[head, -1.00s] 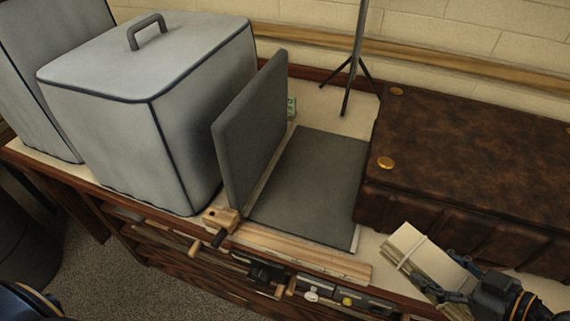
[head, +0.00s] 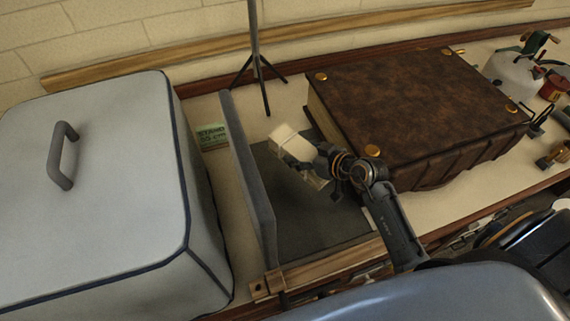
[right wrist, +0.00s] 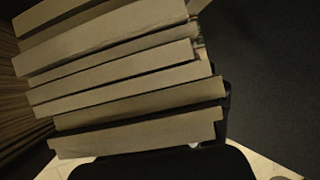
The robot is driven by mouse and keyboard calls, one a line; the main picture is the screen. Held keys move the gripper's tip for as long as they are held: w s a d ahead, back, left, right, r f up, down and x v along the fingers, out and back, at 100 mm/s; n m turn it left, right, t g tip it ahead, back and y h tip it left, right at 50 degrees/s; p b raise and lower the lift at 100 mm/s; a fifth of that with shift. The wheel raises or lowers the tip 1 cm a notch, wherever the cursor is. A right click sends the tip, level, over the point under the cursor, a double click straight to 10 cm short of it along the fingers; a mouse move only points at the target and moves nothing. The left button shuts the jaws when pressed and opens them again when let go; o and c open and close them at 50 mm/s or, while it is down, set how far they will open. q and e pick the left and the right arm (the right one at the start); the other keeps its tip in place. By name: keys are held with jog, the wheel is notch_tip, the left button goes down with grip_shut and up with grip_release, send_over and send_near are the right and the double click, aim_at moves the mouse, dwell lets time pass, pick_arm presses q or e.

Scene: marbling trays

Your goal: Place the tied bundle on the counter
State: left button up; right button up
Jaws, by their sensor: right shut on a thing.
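The tied bundle, a stack of cream boards with a pale band (head: 289,142), is held by my right gripper (head: 314,166) in the head view. The bundle is tilted and appears above the dark grey flat mat (head: 300,222), between an upright grey panel (head: 247,178) and a brown leather-covered block (head: 420,100). In the right wrist view the stacked board edges (right wrist: 125,75) fill the upper left. The gripper's fingers are mostly hidden there. The counter (head: 455,203) is pale with a wooden edge. My left gripper is out of view.
A large grey covered box (head: 110,180) fills the left. A green label (head: 212,136) lies behind the panel's left side. A tripod stand (head: 258,65) stands at the back. A white canister (head: 513,72) and small items crowd the far right. Bare counter shows before the brown block.

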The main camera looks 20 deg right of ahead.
jog(key=shift+w+d+f, duration=0.1)
jog(key=shift+w+f, duration=0.6)
jog(key=shift+f, duration=0.05)
jog(key=f, duration=0.2)
jog(key=f+b, duration=0.1)
jog(key=shift+s+f, duration=0.35)
jog(key=shift+f, duration=0.35)
notch_tip(320, 180, down, 2)
jog(key=shift+w+f+b, duration=0.1)
jog(key=shift+f+b, duration=0.1)
jog(key=shift+b, duration=0.15)
jog(key=shift+f, duration=0.65)
jog(key=o, duration=1.4)
jog(key=shift+f, duration=0.15)
jog(key=shift+c, duration=0.2)
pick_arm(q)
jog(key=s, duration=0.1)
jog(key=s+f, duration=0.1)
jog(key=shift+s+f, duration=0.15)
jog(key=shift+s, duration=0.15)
pick_arm(e)
jog(key=shift+o, duration=0.8)
